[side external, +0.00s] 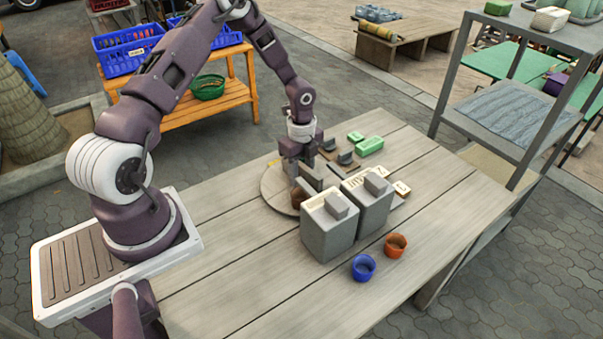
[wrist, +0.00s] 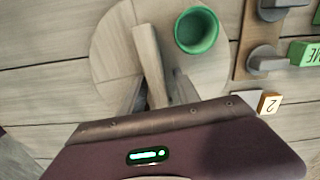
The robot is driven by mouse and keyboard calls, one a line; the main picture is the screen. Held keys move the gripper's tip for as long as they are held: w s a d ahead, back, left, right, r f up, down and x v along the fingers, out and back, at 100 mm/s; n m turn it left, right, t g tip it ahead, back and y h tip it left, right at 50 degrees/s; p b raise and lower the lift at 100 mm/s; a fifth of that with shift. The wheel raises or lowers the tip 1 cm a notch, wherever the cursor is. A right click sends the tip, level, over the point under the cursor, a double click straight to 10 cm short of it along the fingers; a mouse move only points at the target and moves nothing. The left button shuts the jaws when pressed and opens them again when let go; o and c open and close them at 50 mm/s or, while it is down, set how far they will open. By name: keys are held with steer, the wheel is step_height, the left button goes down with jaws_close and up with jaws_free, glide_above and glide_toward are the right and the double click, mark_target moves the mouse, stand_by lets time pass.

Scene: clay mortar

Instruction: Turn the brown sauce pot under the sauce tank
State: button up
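A round wooden turntable (side external: 273,184) lies on the plank table, and it fills the middle of the wrist view (wrist: 110,35). A brown pot (side external: 299,198) shows at its near side, partly hidden by my gripper and a tank. In the wrist view a green pot (wrist: 197,30) stands on the turntable, and a wooden bar (wrist: 148,55) crosses the disc. My gripper (wrist: 160,92) is low over the turntable, with its fingers apart on either side of the bar; a gap shows at the right finger. Two grey box-shaped tanks (side external: 328,232) (side external: 373,208) stand beside the turntable.
A blue cup (side external: 363,267) and an orange cup (side external: 396,245) stand in front of the tanks. Grey levers (wrist: 266,60) on a wooden board and green lettered blocks (side external: 370,146) lie beyond the turntable. The table's near left is clear.

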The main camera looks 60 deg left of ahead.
mark_target(301, 165)
step_height(301, 165, up, 7)
steer(key=shift+f, duration=0.15)
steer(key=s+d+r+n+t+y, duration=0.1)
steer(key=s+d+r+n, duration=0.15)
steer(key=r, duration=0.45)
steer(key=s+d+r+n+y, duration=0.1)
steer(key=s+d+r+n, duration=0.15)
steer(key=r, duration=0.45)
steer(key=s+d+r+n+t, duration=0.1)
steer(key=s+d+r+n, duration=0.15)
steer(key=r, duration=0.45)
steer(key=s+d+r+n+t+h, duration=0.1)
steer(key=s+d+r+n, duration=0.2)
steer(key=s, duration=0.5)
steer(key=s+d+r+n+t+h, duration=0.1)
steer(key=s+d+r+n+t, duration=0.1)
steer(key=s+n, duration=0.4)
steer(key=s+d+r, duration=0.1)
steer(key=s+d, duration=0.1)
steer(key=s, duration=0.1)
steer(key=shift+d+t, duration=0.3)
steer(key=shift+d, duration=0.05)
